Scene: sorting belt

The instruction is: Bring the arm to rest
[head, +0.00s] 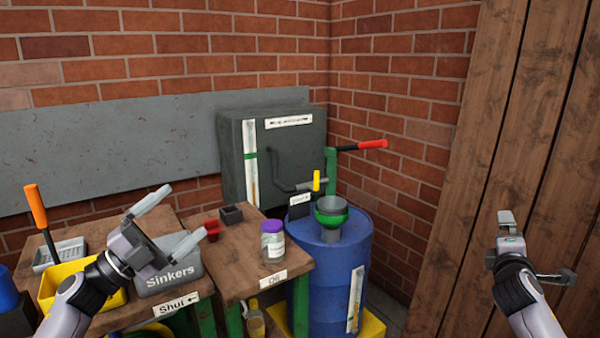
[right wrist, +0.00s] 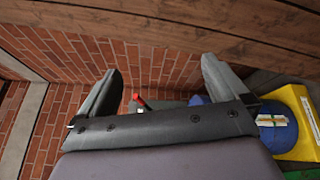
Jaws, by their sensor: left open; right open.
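My left gripper (head: 170,223) is open and empty, in front of the grey bin marked "Sinkers" (head: 168,276) as seen in the head view. Its two light fingers point up and to the right. My right gripper (head: 536,248) is at the right of the head view, in front of the brown plank wall.
A blue barrel (head: 332,262) with a green funnel stands between my grippers. A jar with a purple lid (head: 273,245) and a small red cup (head: 212,230) stand on the wooden table. A yellow bin (head: 62,283) is at left. A plank wall (head: 480,170) is at right.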

